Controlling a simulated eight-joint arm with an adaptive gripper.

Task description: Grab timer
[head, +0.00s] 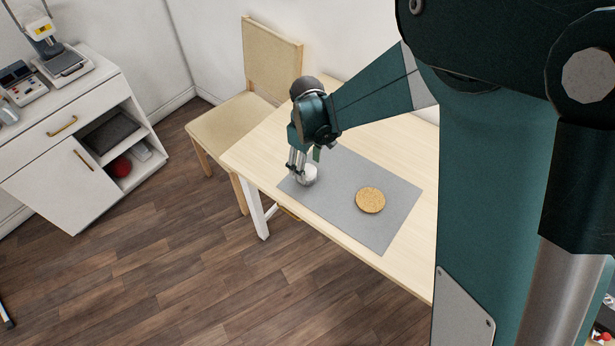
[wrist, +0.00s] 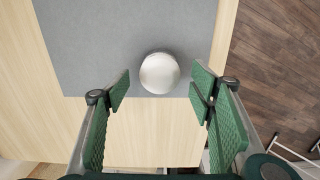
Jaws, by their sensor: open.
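The timer appears to be the small round silver-white thing (head: 308,174) on the grey mat (head: 340,213), near the mat's left corner in the head view. In the wrist view it shows as a pale disc (wrist: 160,73) near the mat's edge. My gripper (head: 299,168) is above and beside it, pointing down, and partly covers it in the head view. In the wrist view my gripper (wrist: 160,88) is open, with one green-padded finger on each side of the disc and a gap on both sides. Nothing is held.
A round cork coaster (head: 370,200) lies on the mat to the right. The wooden table (head: 256,155) is otherwise mostly bare. A chair (head: 232,118) stands behind it. A white cabinet (head: 62,150) with devices on top is at the far left.

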